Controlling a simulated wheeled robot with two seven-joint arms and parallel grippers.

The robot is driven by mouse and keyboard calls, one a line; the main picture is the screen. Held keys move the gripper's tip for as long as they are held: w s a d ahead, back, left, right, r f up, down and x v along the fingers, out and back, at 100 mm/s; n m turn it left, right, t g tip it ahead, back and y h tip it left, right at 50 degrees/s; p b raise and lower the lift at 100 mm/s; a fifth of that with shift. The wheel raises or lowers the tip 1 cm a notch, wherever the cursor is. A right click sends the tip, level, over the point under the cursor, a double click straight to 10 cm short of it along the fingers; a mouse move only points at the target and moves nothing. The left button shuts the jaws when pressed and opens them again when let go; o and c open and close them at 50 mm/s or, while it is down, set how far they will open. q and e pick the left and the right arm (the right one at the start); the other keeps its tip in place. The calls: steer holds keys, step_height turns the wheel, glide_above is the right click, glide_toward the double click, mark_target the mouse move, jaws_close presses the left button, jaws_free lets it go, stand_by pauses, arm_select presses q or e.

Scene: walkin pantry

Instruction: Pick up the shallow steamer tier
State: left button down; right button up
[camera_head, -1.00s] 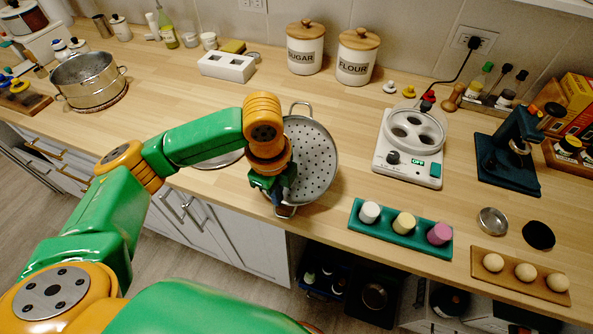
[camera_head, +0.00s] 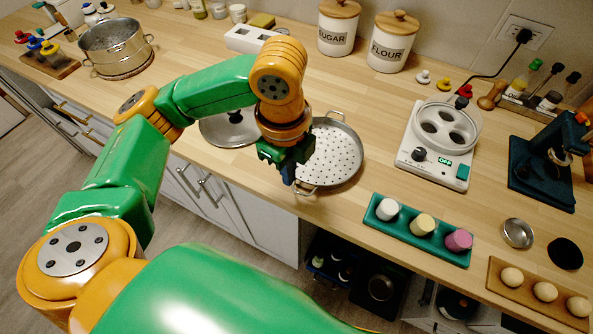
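The shallow steamer tier (camera_head: 335,152) is a round metal pan with a perforated floor and two loop handles. It appears to lie flat on the wooden counter. My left gripper (camera_head: 288,178) points down at the tier's left front edge, beside its near handle (camera_head: 306,190). The gripper and wrist cover the tier's left part. The fingers look close together, but I cannot see whether they touch or grip the rim or handle. My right gripper is out of view.
A metal lid (camera_head: 228,130) lies left of my wrist. A deep steamer pot (camera_head: 113,48) stands at the back left. A white appliance (camera_head: 437,145) and a green tray (camera_head: 417,231) with several coloured cylinders are to the right. The counter's front edge is close.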

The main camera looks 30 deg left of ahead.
arm_select(q)
steer(key=s+r+b, duration=0.2)
steer(key=s+r, duration=0.5)
steer(key=s, duration=0.4)
steer(key=shift+s+b, duration=0.25)
steer(key=shift+b, duration=0.1)
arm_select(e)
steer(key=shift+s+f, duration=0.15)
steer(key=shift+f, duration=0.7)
arm_select(q)
steer(key=shift+c, duration=1.6)
jaws_free()
